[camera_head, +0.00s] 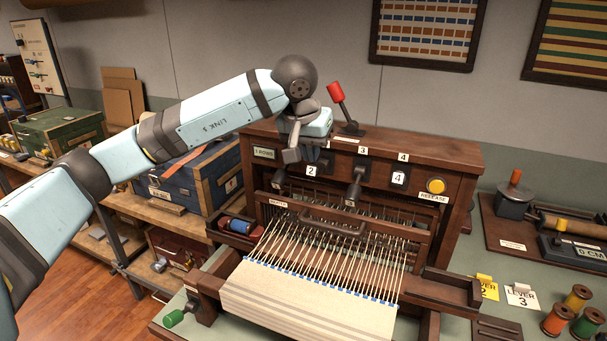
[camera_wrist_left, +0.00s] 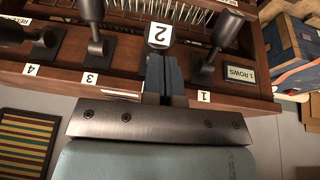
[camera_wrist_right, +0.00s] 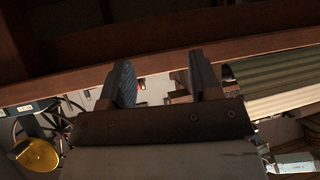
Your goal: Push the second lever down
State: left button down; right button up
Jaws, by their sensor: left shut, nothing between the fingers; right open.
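The wooden loom cabinet (camera_head: 455,155) has a row of dark levers on its front. My left gripper (camera_head: 291,153) is at the panel above the number 2 plate (camera_head: 311,170). In the left wrist view its shut, empty fingers (camera_wrist_left: 162,75) end right beside that plate (camera_wrist_left: 159,34). Lever 2 itself cannot be made out clearly; my gripper may hide it. A dark lever by label 1 (camera_wrist_left: 210,62) and another by label 3 (camera_wrist_left: 100,42) flank the fingers. The lever near label 3 also shows hanging down (camera_head: 355,185). My right gripper (camera_wrist_right: 155,82) is open and empty.
A red-handled lever (camera_head: 335,92) stands upright on the cabinet top, close to my left wrist. A yellow release button (camera_head: 436,186) is at the right. Threads and woven cloth (camera_head: 305,300) lie in front. Dark wooden beams (camera_wrist_right: 150,50) are before my right gripper.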

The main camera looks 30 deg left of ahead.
aim_at(308, 173)
pick_arm(q)
jog(key=shift+s+f+t+b, duration=0.3)
jog(key=shift+f+t+b, duration=0.1)
jog(key=shift+b, duration=0.1)
jog(key=f+t+b, duration=0.1)
jog(key=b, duration=0.3)
jog(key=s+f+t+b, duration=0.1)
jog(key=f+t+b, duration=0.1)
jog(key=b, duration=0.2)
jog(key=shift+s+b, duration=0.15)
jog(key=shift+b, duration=0.25)
notch_tip(308, 173, down, 3)
jog(key=t+b, duration=0.2)
jog(key=b, duration=0.3)
jog(key=shift+r+b, duration=0.15)
jog(key=shift+b, duration=0.25)
pick_arm(e)
notch_tip(308, 173, down, 8)
jog(key=w+a, duration=0.1)
jog(key=shift+w+a+r+t+y, duration=0.2)
jog(key=shift+a+t+y, duration=0.1)
jog(key=shift+t+y, duration=0.1)
pick_arm(q)
jog(key=shift+s, duration=0.1)
